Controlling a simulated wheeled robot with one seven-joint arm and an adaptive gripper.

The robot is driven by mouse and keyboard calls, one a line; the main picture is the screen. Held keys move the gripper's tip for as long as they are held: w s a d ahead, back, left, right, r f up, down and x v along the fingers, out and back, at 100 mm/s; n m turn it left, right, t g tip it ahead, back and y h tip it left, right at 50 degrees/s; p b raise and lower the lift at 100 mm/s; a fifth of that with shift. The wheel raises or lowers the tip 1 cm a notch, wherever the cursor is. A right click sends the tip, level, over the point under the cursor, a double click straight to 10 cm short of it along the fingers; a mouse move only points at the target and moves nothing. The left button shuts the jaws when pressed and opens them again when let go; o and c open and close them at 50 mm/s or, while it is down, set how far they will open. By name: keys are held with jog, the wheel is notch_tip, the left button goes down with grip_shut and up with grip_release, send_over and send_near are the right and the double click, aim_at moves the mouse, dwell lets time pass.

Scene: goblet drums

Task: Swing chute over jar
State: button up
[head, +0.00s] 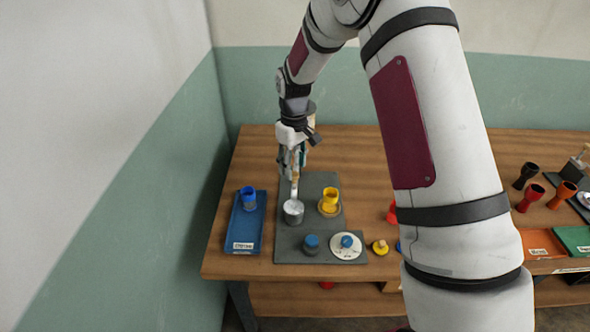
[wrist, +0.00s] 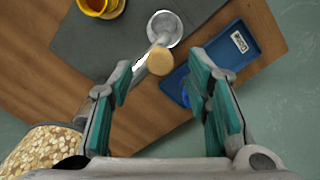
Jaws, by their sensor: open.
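A round grey metal jar (head: 293,213) stands on the grey mat, and it shows at the top of the wrist view (wrist: 165,25). A pale metal chute (head: 294,190) with a round wooden knob (wrist: 160,61) reaches toward the jar. In the wrist view its end appears at the jar's near rim; whether it is over the opening I cannot tell. My gripper (wrist: 160,78) is open, with its teal-padded fingers apart on either side of the knob's line. The knob appears beyond the fingertips, not clasped. In the head view my gripper (head: 293,168) hangs above the chute and hides part of it.
A grain-filled container (wrist: 38,150) is beside my left finger. A yellow goblet drum (head: 329,202) is right of the jar. A blue tray (head: 245,226) with a blue drum (head: 248,197) is left. Blue-topped items (head: 311,243) stand in front. A wall bounds the left.

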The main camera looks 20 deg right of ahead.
jog(key=shift+f, duration=1.3)
jog(key=shift+c, duration=0.5)
grip_shut()
jog(key=shift+d, duration=0.1)
jog(key=d+n+b, duration=0.2)
jog(key=d+n, duration=0.8)
jog(key=d, duration=0.1)
jog(key=shift+w+d, duration=0.25)
jog(key=shift+d, duration=0.1)
